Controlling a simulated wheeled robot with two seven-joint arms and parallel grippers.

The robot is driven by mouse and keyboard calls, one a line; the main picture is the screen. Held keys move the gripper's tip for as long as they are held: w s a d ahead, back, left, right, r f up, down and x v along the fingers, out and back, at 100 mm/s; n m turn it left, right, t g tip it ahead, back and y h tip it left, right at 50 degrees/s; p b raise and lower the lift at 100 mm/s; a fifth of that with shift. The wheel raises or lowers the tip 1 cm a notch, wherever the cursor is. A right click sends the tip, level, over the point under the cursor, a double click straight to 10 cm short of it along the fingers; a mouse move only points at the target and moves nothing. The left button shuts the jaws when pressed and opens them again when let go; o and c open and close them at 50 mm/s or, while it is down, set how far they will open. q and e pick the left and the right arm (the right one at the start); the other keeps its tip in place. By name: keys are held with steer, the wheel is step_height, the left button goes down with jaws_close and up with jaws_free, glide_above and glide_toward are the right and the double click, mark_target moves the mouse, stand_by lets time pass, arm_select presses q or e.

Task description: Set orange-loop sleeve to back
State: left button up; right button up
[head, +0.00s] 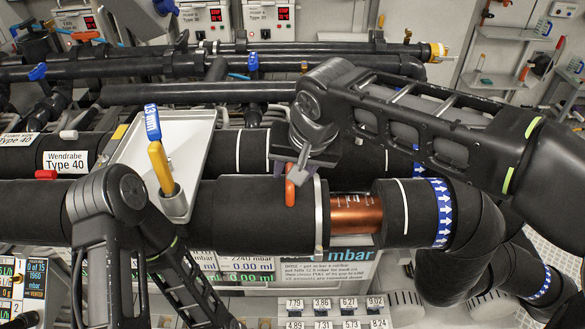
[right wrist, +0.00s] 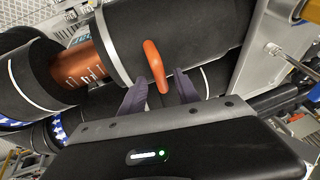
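The orange-loop sleeve (head: 248,212) is a thick black tube around the front pipe, with a pale band at its right end. Its orange loop (head: 290,192) stands on the side facing me; in the right wrist view the loop (right wrist: 153,60) is near the middle. A bare copper stretch (head: 357,213) shows between the sleeve and the black section to its right. My right gripper (head: 293,168) is at the loop. In the right wrist view its fingers (right wrist: 160,82) are apart, one on each side of the loop's end, with visible gaps.
A grey tray (head: 203,150) holding yellow-handled (head: 160,165) and blue-handled (head: 152,120) items rests across the pipes, left of the loop. A parallel pipe labelled Type 40 (head: 68,160) runs behind. A black section with blue arrows (head: 441,212) lies right of the copper.

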steer(key=v, duration=0.7)
steer(key=shift+r+b, duration=0.35)
steer(key=shift+b, duration=0.1)
steer(key=shift+s+d, duration=0.1)
steer(key=shift+s, duration=0.05)
